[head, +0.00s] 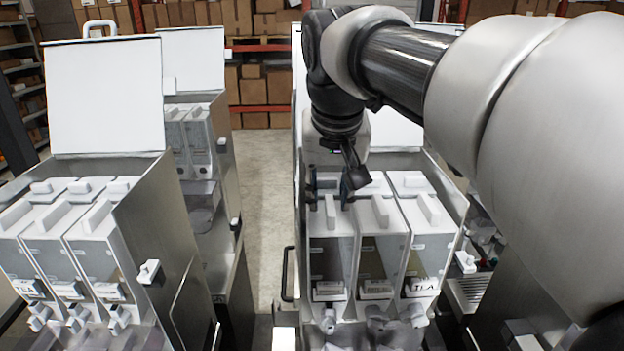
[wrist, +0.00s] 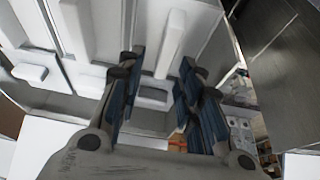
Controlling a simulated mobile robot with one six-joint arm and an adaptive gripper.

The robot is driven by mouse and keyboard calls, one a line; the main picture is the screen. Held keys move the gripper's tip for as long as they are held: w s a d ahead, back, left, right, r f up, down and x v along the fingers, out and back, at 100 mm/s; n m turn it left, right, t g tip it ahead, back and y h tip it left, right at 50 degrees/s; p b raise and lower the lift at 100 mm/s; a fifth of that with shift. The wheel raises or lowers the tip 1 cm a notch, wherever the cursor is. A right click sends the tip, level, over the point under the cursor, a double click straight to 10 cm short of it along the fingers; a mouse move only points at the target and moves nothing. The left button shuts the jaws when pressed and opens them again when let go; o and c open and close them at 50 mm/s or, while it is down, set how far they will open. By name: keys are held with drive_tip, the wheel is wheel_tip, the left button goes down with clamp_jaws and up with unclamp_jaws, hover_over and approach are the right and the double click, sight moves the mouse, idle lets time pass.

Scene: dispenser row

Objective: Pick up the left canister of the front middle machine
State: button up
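The front middle machine (head: 454,196) stands open with three white canisters side by side. In the wrist view, my gripper (wrist: 157,92) points at the canister's top, with the long handle (wrist: 172,45) beyond the fingertips and a small rear knob (wrist: 152,97) showing between the fingers. I cannot tell whether the fingers touch anything.
The middle canister (head: 380,255) and right canister (head: 428,250) stand close beside it. Another open machine (head: 165,235) stands at left. A clear floor aisle (head: 262,190) runs between them.

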clamp_jaws()
drive_tip(key=shift+r, duration=0.1)
idle(0.8)
